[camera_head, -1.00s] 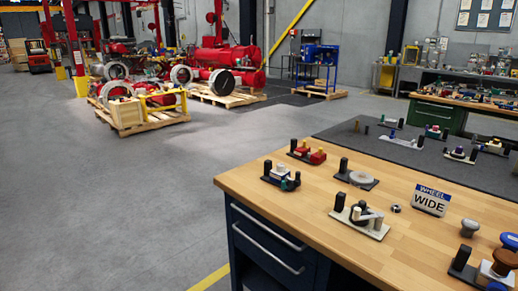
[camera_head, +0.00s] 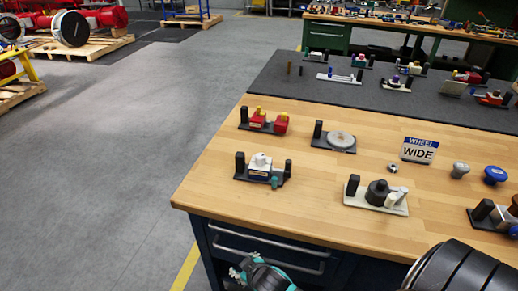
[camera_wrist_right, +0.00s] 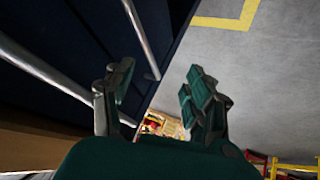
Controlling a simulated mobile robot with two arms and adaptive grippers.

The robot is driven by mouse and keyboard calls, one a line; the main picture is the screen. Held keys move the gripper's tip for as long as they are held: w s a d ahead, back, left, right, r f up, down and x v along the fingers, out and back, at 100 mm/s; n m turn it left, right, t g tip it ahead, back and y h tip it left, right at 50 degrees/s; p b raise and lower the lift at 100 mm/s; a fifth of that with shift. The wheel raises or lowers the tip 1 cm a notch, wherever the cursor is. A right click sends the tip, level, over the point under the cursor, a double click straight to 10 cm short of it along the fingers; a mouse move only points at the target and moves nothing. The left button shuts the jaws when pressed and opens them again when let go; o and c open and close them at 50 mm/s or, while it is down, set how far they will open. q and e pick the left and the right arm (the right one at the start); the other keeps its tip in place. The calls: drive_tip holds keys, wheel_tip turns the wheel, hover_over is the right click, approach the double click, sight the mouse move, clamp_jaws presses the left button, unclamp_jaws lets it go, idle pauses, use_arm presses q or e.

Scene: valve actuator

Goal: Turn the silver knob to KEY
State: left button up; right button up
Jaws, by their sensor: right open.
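A round silver-grey disc knob (camera_head: 341,139) lies on a black base plate with a black post. A grey mushroom-shaped knob (camera_head: 460,170) stands loose further right. A cream plate (camera_head: 397,207) carries a black knob and a pale silver cylinder (camera_head: 400,194). I cannot tell which is the silver knob, and no KEY mark is readable. My right gripper (camera_head: 262,272), partly cut off, is low in front of the bench drawers, away from these parts. In the right wrist view, its green fingers (camera_wrist_right: 158,82) are apart and empty. My left gripper is not seen.
A sign reading WHEEL WIDE (camera_head: 419,150) stands on the wooden bench top (camera_head: 300,205). Red (camera_head: 265,122) and white-and-blue (camera_head: 260,168) fixtures sit left. A drawer handle (camera_head: 270,248) is close to my right gripper. The front of the bench top is mostly clear.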

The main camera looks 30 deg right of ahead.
wheel_tip(320, 180, up, 13)
drive_tip(key=w+t+p, duration=0.1)
drive_tip(key=w+t, duration=0.1)
drive_tip(key=w+a+r+n+t+y, duration=0.1)
drive_tip(key=w+a+r+n+t, duration=0.15)
drive_tip(key=w+r, duration=0.35)
drive_tip(key=w+a+r+n+t+y, duration=0.1)
drive_tip(key=w+a+r+t, duration=0.1)
drive_tip(key=w+r+t, duration=0.35)
drive_tip(key=w+a+r+n+y, duration=0.5)
drive_tip(key=a+r+n+y, duration=0.4)
drive_tip(key=r, duration=0.3)
drive_tip(key=r+n+g+h, duration=0.2)
drive_tip(key=n+g+h, duration=0.8)
drive_tip(key=n+g, duration=0.65)
hover_over(261, 156)
drive_tip(key=m+g, duration=0.2)
wheel_tip(261, 156, down, 17)
drive_tip(key=p, duration=0.4)
drive_tip(key=shift+r, duration=0.15)
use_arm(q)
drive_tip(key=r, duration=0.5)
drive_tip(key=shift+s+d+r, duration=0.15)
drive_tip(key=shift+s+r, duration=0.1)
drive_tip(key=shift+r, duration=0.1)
